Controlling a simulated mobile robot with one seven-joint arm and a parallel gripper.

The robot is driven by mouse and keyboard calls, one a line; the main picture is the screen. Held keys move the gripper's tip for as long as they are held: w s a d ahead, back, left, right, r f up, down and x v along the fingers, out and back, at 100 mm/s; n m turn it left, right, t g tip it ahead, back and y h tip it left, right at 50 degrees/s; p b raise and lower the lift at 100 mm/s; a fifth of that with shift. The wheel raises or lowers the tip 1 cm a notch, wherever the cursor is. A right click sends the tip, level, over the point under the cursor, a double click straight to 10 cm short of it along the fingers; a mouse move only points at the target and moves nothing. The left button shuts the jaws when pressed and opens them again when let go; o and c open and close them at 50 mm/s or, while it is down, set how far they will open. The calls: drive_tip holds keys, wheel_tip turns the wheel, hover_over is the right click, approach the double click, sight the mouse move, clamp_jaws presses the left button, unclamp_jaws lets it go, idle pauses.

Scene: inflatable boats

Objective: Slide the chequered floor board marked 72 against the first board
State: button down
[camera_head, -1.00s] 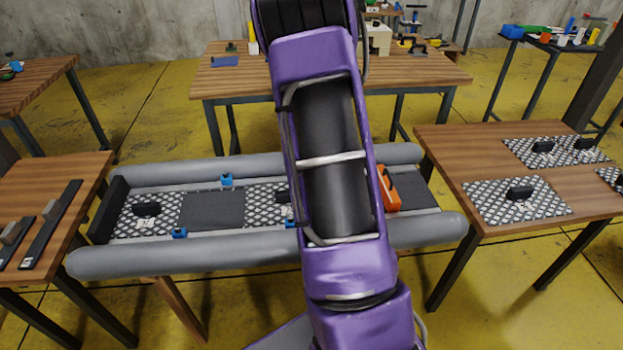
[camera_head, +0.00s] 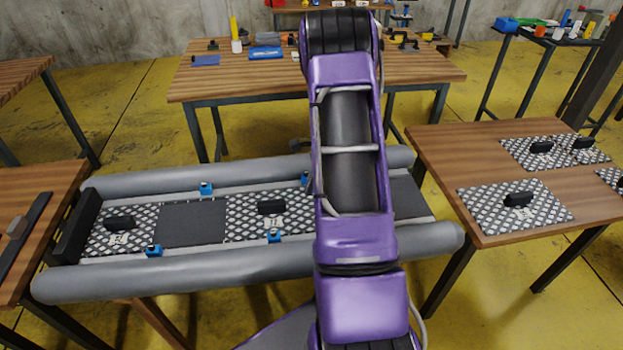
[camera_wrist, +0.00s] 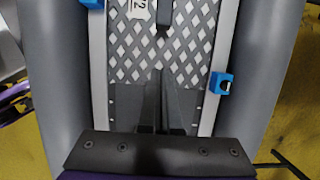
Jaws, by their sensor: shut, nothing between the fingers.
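The chequered floor board marked 72 (camera_wrist: 185,50) lies flat between the grey tubes of the boat, with its black handle (camera_wrist: 165,14) at the top of the wrist view. In the head view, a chequered board with a black handle (camera_head: 245,222) lies right of a plain dark grey panel (camera_head: 190,235). The first chequered board (camera_head: 140,220) lies left of that panel, near the black end board (camera_head: 75,225). My gripper (camera_wrist: 161,75) is shut and empty, over the near edge of board 72, short of its handle. The arm hides it in the head view.
Blue clips (camera_head: 206,188) sit along both sides of the boat floor; one (camera_wrist: 221,84) is close right of my gripper. The boat's grey tubes (camera_head: 180,278) flank the floor. The right table (camera_head: 450,165) holds more chequered boards. A back table (camera_head: 300,85) holds tools.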

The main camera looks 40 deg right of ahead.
sight(288, 210)
drive_tip(key=x, duration=0.4)
drive_tip(key=shift+f, duration=0.1)
drive_tip(key=a, duration=0.1)
drive_tip(key=w+a, duration=0.1)
drive_tip(key=a, duration=0.1)
drive_tip(key=shift+w+f+b, duration=0.15)
drive_tip(key=shift+w+b, duration=0.1)
drive_tip(key=shift+b, duration=0.05)
drive_tip(key=shift+w+a, duration=0.2)
drive_tip(key=shift+a, duration=0.15)
drive_tip(key=w+a, duration=0.3)
drive_tip(key=a, duration=0.3)
drive_tip(key=w+a+p, duration=0.1)
drive_tip(key=w+a, duration=0.2)
drive_tip(key=a, duration=0.4)
drive_tip(key=w+a+p, duration=0.1)
drive_tip(key=w+a, duration=0.2)
drive_tip(key=a, duration=0.3)
drive_tip(key=shift+w+a, duration=0.2)
drive_tip(key=shift+a, duration=0.1)
